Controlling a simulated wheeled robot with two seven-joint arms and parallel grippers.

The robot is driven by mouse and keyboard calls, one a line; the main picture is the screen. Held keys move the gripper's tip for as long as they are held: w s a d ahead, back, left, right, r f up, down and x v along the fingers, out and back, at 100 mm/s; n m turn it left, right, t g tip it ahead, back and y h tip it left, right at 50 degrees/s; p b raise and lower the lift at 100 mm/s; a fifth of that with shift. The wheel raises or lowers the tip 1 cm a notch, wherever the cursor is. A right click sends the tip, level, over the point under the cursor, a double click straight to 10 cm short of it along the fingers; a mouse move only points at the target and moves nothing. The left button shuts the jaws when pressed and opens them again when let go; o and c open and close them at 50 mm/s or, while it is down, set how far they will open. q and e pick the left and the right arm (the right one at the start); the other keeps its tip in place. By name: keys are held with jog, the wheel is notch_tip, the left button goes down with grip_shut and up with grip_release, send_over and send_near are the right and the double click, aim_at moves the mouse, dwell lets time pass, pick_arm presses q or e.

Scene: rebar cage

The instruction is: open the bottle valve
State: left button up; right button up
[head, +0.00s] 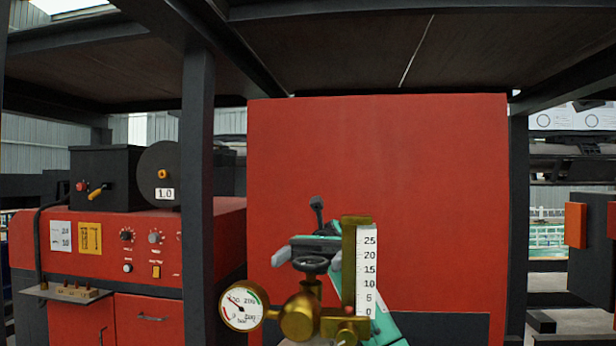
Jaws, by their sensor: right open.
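The bottle valve shows as a dark handwheel (312,264) on top of a brass body (300,318) at the bottom centre of the head view. A round pressure gauge (242,307) sits to its left, and a brass flowmeter with a white scale (367,270) stands to its right. My right gripper (308,259) is open, with one grey fingertip at each side of the handwheel in the picture. I cannot tell whether the fingers touch the wheel or are behind it. The flowmeter hides part of my right arm. The bottle below is mostly out of frame. My left gripper is not in view.
A tall red panel (375,180) stands behind the valve. A dark post (198,200) rises left of it. A red welding machine (90,250) with knobs and a wire feeder (105,178) stands at the left. Dark beams cross overhead.

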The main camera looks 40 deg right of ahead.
notch_tip(320, 180, up, 10)
jog(key=b, duration=0.2)
notch_tip(320, 180, up, 9)
jog(key=p, duration=0.3)
send_over(308, 264)
jog(key=shift+r, duration=0.1)
